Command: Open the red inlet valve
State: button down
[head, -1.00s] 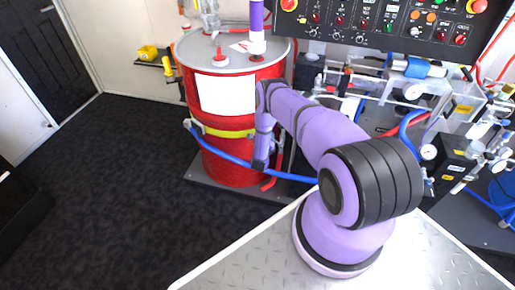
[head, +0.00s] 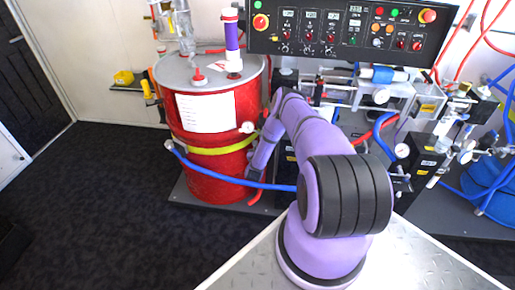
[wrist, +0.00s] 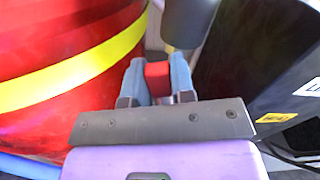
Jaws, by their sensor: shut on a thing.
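In the wrist view, my gripper (wrist: 158,78) has its two grey-blue fingers closed on a small red piece, which looks like the red inlet valve's handle (wrist: 157,74). The rest of the valve is hidden behind the fingers and the red piece. In the head view, my purple arm reaches down beside the right side of the red drum. The fingers and the red handle cannot be made out there.
The red drum (head: 205,109) with a yellow band stands close on the left. In the wrist view, a dark box (wrist: 265,70) is close on the right. A blue hose (head: 215,176) runs low across the drum's front. A control panel (head: 345,30) hangs above. Dark floor at left is clear.

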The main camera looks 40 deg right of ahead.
jog(key=shift+s, duration=0.2)
dwell(0.4)
jog(key=c, duration=1)
grip_release()
jog(key=shift+d, duration=0.1)
jog(key=shift+o, duration=0.2)
jog(key=v, duration=1)
jog(key=shift+s+a, duration=0.25)
jog(key=shift+a, duration=0.1)
